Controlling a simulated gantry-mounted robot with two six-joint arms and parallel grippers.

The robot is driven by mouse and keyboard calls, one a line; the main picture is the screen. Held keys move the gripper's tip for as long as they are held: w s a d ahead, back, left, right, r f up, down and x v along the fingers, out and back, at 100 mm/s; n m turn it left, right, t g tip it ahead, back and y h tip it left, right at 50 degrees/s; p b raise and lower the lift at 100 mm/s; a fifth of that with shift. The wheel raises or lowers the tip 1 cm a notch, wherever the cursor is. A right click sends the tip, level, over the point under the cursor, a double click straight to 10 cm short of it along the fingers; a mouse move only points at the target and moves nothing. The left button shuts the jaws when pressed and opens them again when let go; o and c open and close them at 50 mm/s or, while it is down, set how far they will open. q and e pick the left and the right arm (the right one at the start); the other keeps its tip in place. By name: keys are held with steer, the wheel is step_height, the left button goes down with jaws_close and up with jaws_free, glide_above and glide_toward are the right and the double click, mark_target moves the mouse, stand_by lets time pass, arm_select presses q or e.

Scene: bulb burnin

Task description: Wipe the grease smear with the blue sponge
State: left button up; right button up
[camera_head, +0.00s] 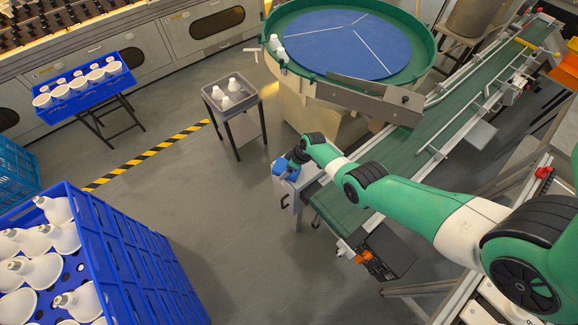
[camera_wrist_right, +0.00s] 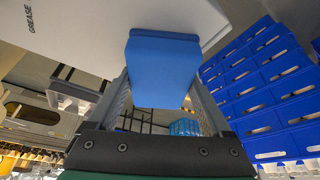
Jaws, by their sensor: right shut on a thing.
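The blue sponge (camera_wrist_right: 163,65) is held between the fingers of my right gripper (camera_wrist_right: 161,97) in the right wrist view. In the head view the blue sponge (camera_head: 284,169) shows at the end of my right arm, by the end of the green conveyor. The right gripper (camera_head: 296,158) is shut on it there. In the wrist view the sponge is at or very close to a pale panel (camera_wrist_right: 185,22) marked "GREASE" (camera_wrist_right: 126,14); I cannot tell whether they touch. No smear can be made out. My left gripper is not in view.
The green conveyor (camera_head: 400,155) runs under my right arm. A round green feeder with a blue disc (camera_head: 325,45) stands behind. A small grey stand (camera_head: 217,108) holds white bulbs. Blue crates (camera_head: 125,255) with bulbs fill the lower left. The middle floor is clear.

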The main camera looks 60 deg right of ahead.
steer(key=r+p, duration=0.2)
steer(key=r, duration=0.1)
steer(key=shift+w+d+r+p, duration=0.15)
steer(key=shift+w+r+p, duration=0.15)
steer(key=shift+w+p, duration=0.1)
steer(key=shift+s+r+p, duration=0.15)
steer(key=shift+r+p, duration=0.5)
steer(key=shift+p, duration=0.05)
step_height(320, 180, up, 3)
steer(key=p, duration=0.3)
steer(key=shift+r, duration=0.1)
